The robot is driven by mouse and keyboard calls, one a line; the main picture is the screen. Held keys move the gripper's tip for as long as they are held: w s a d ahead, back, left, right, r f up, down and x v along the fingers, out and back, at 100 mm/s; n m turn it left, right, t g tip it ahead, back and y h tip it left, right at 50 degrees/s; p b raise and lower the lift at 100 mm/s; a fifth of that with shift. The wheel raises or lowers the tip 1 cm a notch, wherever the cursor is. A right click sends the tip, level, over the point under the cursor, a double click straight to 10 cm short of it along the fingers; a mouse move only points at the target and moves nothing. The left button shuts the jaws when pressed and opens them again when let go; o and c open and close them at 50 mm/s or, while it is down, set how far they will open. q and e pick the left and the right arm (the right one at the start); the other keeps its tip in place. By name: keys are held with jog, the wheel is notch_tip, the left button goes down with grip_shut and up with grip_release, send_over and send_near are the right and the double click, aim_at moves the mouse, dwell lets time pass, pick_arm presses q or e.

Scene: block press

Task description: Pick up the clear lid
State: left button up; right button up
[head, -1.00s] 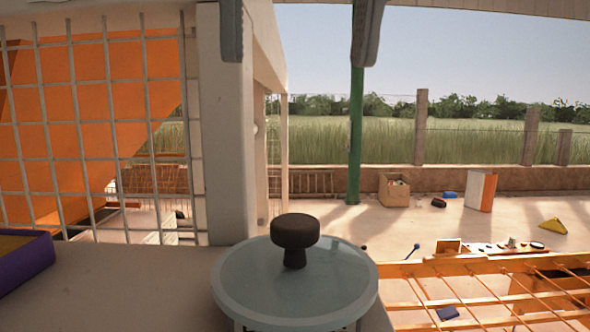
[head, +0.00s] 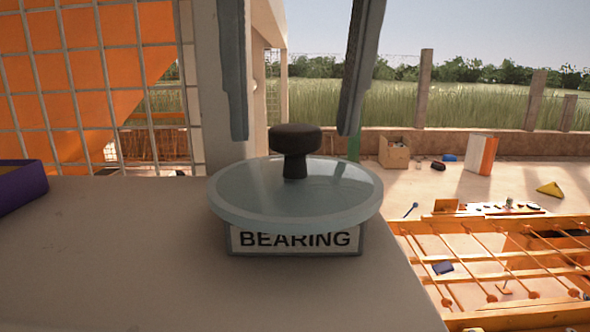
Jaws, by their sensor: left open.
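The clear lid (head: 240,198) is a round, bluish see-through disc with a dark mushroom-shaped knob (head: 295,142) at its middle. It rests on a box (head: 294,242) labelled BEARING, which stands on a pale surface near its right edge. My left gripper (head: 293,135) is open, with its two grey fingers pointing down. In the picture one finger is to the left of the knob and the other to the right, with a clear gap on both sides. The fingers appear apart from the lid. My right gripper is not in view.
A purple tray (head: 22,188) sits at the left of the pale surface (head: 120,260). A wire grid (head: 97,100) stands behind it. An orange slatted frame (head: 480,252) lies lower down at the right. The surface between tray and box is clear.

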pick_arm(q)
jog(key=shift+w+f, duration=0.15)
jog(key=shift+f, duration=0.45)
grip_shut()
dwell(0.3)
